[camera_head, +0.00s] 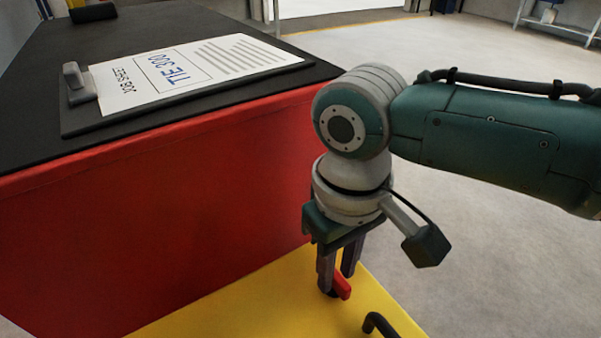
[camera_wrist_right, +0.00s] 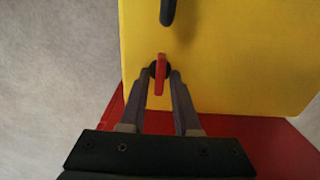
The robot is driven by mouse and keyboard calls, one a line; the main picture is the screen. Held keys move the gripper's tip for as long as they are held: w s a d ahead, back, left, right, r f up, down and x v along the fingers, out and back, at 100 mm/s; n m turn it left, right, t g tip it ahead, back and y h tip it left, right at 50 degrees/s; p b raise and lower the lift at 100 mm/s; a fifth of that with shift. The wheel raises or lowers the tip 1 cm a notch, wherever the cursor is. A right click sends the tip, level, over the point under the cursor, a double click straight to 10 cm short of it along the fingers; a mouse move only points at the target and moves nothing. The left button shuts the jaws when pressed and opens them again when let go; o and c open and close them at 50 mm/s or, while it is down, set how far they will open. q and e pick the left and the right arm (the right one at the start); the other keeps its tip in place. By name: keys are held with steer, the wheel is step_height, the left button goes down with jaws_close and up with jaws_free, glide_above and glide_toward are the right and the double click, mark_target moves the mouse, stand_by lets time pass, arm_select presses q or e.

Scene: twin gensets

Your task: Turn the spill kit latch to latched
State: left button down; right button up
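The spill kit latch (camera_head: 342,286) is a small red handle on a dark round base, on top of the yellow spill kit lid (camera_head: 270,310). In the right wrist view the latch (camera_wrist_right: 160,75) lies lengthwise between the fingertips, near the edge of the yellow lid (camera_wrist_right: 230,60). My right gripper (camera_head: 338,278) points down at the latch from above. In the right wrist view its fingers (camera_wrist_right: 161,78) stand apart on both sides of the handle, with a small gap showing on each side. My left gripper is not in view.
A black handle (camera_head: 380,322) rises from the lid close to the latch. A red cabinet (camera_head: 160,220) with a black top (camera_head: 200,25) stands directly beside the lid. A clipboard (camera_head: 190,75) with a job sheet lies on it. Open concrete floor (camera_head: 480,230) is at the right.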

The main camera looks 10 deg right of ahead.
jaws_close()
steer(key=shift+r, duration=0.1)
stand_by(0.3)
steer(key=m+p, duration=0.3)
steer(key=shift+s+r, duration=0.1)
steer(key=shift+r, duration=0.05)
steer(key=m+p, duration=0.2)
steer(key=m, duration=0.1)
steer(key=shift+a+m, duration=0.1)
steer(key=shift+m, duration=0.2)
steer(key=m+p, duration=0.1)
steer(key=m, duration=0.1)
steer(key=shift+m, duration=0.4)
steer(key=m+p, duration=0.1)
steer(key=m, duration=0.1)
steer(key=shift+m, duration=0.3)
steer(key=m, duration=0.6)
steer(key=shift+f+p, duration=0.2)
steer(key=shift+p, duration=0.15)
